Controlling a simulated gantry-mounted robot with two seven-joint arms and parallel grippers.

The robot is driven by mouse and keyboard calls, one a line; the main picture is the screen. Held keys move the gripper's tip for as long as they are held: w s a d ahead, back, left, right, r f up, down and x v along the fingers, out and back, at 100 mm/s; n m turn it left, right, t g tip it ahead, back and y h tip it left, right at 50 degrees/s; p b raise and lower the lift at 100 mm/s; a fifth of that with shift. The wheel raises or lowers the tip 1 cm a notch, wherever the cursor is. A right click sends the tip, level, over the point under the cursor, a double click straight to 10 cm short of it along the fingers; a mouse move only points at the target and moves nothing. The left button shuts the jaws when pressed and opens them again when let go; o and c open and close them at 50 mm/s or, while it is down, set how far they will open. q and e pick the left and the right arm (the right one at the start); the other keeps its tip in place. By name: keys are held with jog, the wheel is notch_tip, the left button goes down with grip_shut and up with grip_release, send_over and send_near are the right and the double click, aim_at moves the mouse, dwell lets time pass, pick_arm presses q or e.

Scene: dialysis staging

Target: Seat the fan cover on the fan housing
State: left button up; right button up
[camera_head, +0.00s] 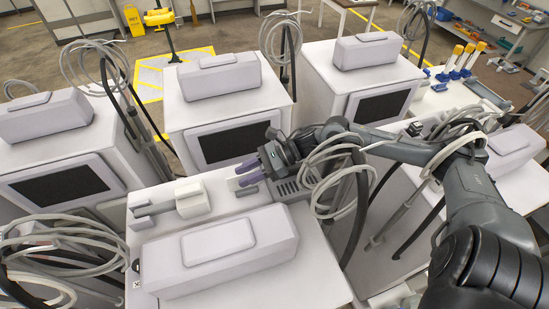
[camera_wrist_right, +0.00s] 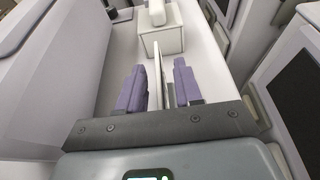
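My right gripper (camera_head: 246,174) has purple fingers and is low over the cart top, right of a white block. In the right wrist view (camera_wrist_right: 161,90) its fingers are apart. A thin pale strip or plate (camera_wrist_right: 162,75) shows between them, with gaps on both sides; I cannot tell whether it is the fan cover. The white block (camera_head: 192,198), perhaps the fan housing, joins a grey bar and small plate (camera_head: 140,210) at its left. The block also shows ahead of the fingers in the right wrist view (camera_wrist_right: 162,40). My left gripper is not in view.
A long white case (camera_head: 220,250) lies along the front of the cart top (camera_head: 320,265). Machines with dark screens (camera_head: 228,143) stand behind. Coiled grey tubing (camera_head: 335,165) hangs close to my right wrist. The cart top is narrow between case and rear edge.

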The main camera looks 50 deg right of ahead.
aim_at(292, 173)
jog(key=shift+s+d+r, duration=0.1)
jog(key=shift+s+d, duration=0.45)
jog(key=shift+d, duration=0.15)
jog(key=shift+v, duration=1.05)
jog(key=shift+p+v, duration=0.55)
jog(key=shift+v, duration=0.65)
jog(key=v, duration=0.2)
jog(key=shift+s+d+r+p, duration=0.15)
jog(key=shift+d+r+p, duration=0.1)
jog(key=shift+r+p, duration=0.15)
jog(key=shift+s+d+r, duration=0.15)
jog(key=shift+s+d, duration=0.2)
jog(key=shift+d, duration=0.2)
jog(key=o, duration=0.4)
jog(key=shift+s+d+r, duration=0.1)
jog(key=shift+s+d, duration=0.1)
jog(key=shift+d, duration=0.05)
jog(key=shift+s+d, duration=0.1)
jog(key=shift+d, duration=0.1)
